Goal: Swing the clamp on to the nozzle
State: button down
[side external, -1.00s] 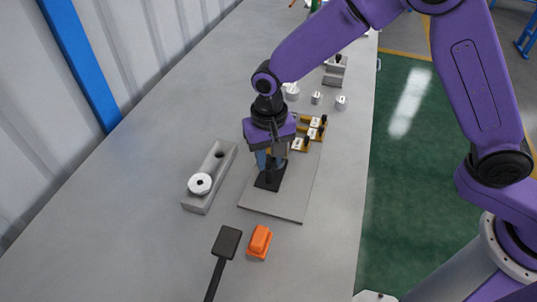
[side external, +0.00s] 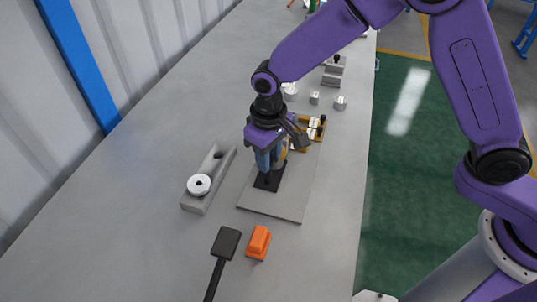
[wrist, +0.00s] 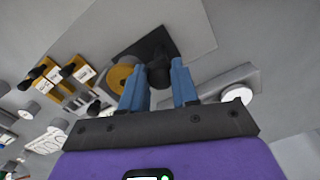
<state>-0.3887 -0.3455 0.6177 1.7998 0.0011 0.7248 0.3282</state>
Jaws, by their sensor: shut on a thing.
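My gripper (side external: 267,172) points down over a black square base (side external: 272,181) on a grey plate. In the wrist view its two blue fingers (wrist: 160,82) are shut on a dark upright part (wrist: 158,68) that rises from the black base (wrist: 143,42). A brass-coloured round part (wrist: 121,76) sits right beside that dark part, partly behind a finger. I cannot tell clearly which of these is the clamp and which the nozzle. The fingers and wrist hide most of the assembly in the side view.
A grey block with a white ring (side external: 199,184) lies left of the plate (side external: 290,206). An orange block (side external: 258,241) and a black paddle-like tool (side external: 226,242) lie in front. Yellow fixtures (side external: 316,126) and small metal cylinders (side external: 340,102) stand behind. The left table area is clear.

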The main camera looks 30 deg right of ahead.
jog(key=shift+r, duration=0.1)
jog(key=c, duration=0.8)
grip_release()
jog(key=shift+c, duration=0.2)
notch_tip(320, 180, up, 17)
jog(key=shift+r, duration=0.15)
jog(key=s+d+f+n, duration=0.3)
jog(key=s+d+n, duration=0.1)
jog(key=s+d, duration=0.8)
jog(key=s+d+f+n, duration=0.3)
jog(key=s+d+n, duration=0.1)
jog(key=s+d, duration=0.9)
jog(key=shift+d+f, duration=0.2)
jog(key=shift+d, duration=0.2)
